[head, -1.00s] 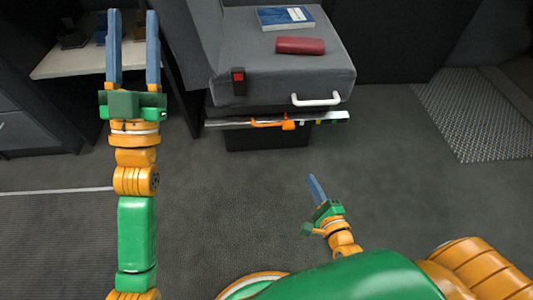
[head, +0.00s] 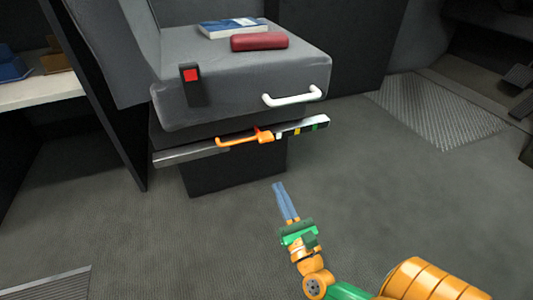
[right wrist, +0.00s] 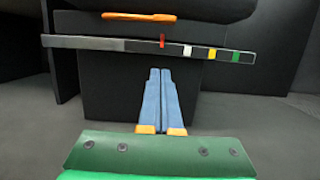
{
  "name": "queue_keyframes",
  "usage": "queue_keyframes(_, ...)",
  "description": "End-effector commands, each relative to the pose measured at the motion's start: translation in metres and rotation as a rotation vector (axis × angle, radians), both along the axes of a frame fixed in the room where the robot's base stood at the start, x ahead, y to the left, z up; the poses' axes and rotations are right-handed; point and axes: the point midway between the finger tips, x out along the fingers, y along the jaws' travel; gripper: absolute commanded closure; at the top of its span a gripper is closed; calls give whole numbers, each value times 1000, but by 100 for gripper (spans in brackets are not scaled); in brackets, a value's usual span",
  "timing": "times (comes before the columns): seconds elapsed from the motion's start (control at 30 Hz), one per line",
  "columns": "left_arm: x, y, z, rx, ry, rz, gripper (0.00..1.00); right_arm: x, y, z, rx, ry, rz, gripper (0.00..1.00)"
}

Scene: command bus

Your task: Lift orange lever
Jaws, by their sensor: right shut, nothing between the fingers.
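The orange lever (head: 238,139) sticks out along the front rail under the grey seat. It also shows in the right wrist view (right wrist: 139,16), at the top, above the rail. My right gripper (head: 280,186) is shut and empty. It is below and in front of the lever, apart from it, and its blue fingers (right wrist: 160,72) point toward the seat's dark base in the right wrist view. My left gripper is out of view.
The seat (head: 240,80) carries a red case (head: 259,41) and a blue book (head: 233,27). A white handle (head: 291,98) sits on its front. The rail (head: 190,155) has coloured marks beside the lever. The floor in front is clear.

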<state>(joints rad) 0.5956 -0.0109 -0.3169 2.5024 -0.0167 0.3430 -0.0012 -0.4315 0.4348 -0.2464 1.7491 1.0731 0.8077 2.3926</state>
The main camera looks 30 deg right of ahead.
Motion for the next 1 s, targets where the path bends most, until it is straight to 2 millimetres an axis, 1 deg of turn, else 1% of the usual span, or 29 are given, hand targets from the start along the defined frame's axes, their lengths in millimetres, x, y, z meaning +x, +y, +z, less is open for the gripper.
queue_keyframes(0.43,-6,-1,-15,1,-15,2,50,89,-21,22,0,-5,0,100)
queue_keyframes(0.47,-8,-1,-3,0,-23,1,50,87,-21,34,2,-2,0,100)
queue_keyframes(0.5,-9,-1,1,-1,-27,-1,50,86,-21,42,0,-2,0,100)
queue_keyframes(0.63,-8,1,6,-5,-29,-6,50,86,-21,57,0,0,0,100)
queue_keyframes(0.8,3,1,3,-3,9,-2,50,86,-20,62,-1,1,1,100)
queue_keyframes(1.0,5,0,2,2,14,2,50,85,-20,62,-1,1,1,100)
